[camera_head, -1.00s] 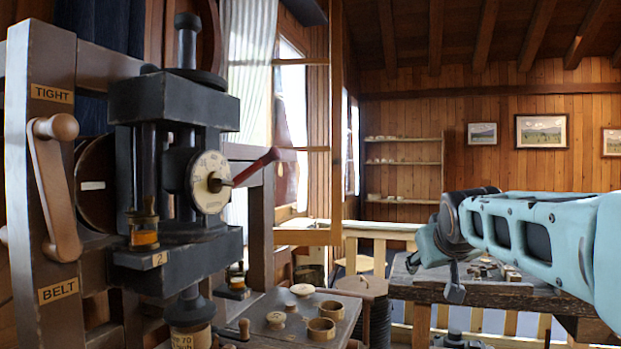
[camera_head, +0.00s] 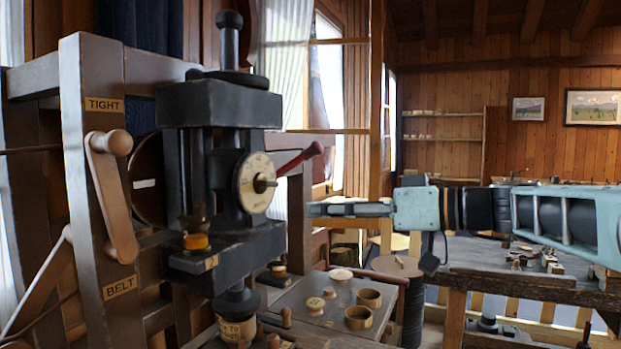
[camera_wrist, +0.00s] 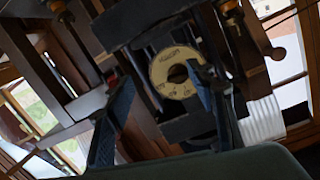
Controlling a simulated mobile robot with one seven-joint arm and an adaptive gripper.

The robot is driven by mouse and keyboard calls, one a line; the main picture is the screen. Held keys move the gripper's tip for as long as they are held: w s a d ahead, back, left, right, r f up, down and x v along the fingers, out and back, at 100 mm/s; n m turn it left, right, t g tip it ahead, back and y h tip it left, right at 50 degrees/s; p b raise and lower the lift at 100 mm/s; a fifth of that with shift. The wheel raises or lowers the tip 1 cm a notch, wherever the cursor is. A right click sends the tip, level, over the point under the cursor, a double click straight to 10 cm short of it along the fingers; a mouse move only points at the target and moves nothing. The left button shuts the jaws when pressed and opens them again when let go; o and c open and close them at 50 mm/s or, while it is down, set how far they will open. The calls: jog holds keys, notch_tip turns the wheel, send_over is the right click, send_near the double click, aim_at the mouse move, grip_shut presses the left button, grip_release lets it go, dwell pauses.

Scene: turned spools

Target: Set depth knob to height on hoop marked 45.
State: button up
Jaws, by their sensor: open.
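The dark machine carries a round cream dial (camera_head: 250,200) with a small dark depth knob (camera_head: 262,184) at its centre. The dial's marks are too small to read surely. My gripper (camera_head: 312,209) is level, right of the dial and apart from it, pointing at the machine. In the wrist view the open fingers (camera_wrist: 163,80) show with the dial (camera_wrist: 160,72) between and beyond them, tilted; the right finger covers part of its edge. Two wooden hoops (camera_head: 369,298) (camera_head: 357,318) lie on the bench below; I can read no 45 on them.
A red-tipped lever (camera_head: 301,158) sticks out right of the dial, above my gripper. A wooden crank (camera_head: 112,195) stands between the TIGHT and BELT labels. An oil cup (camera_head: 196,237) sits below the dial. A cluttered workbench (camera_head: 490,280) stands at right.

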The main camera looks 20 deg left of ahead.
aim_at(263, 187)
jog(key=a+r+n+y+p, duration=0.1)
jog(key=a+r, duration=0.2)
jog(key=a, duration=0.7)
jog(key=shift+a+r+y+p, duration=0.2)
jog(key=shift+a+y+p, duration=0.1)
jog(key=shift+a+p, duration=0.1)
jog(key=shift+w, duration=0.1)
jog(key=c, duration=1.2)
jog(key=shift+o, duration=0.2)
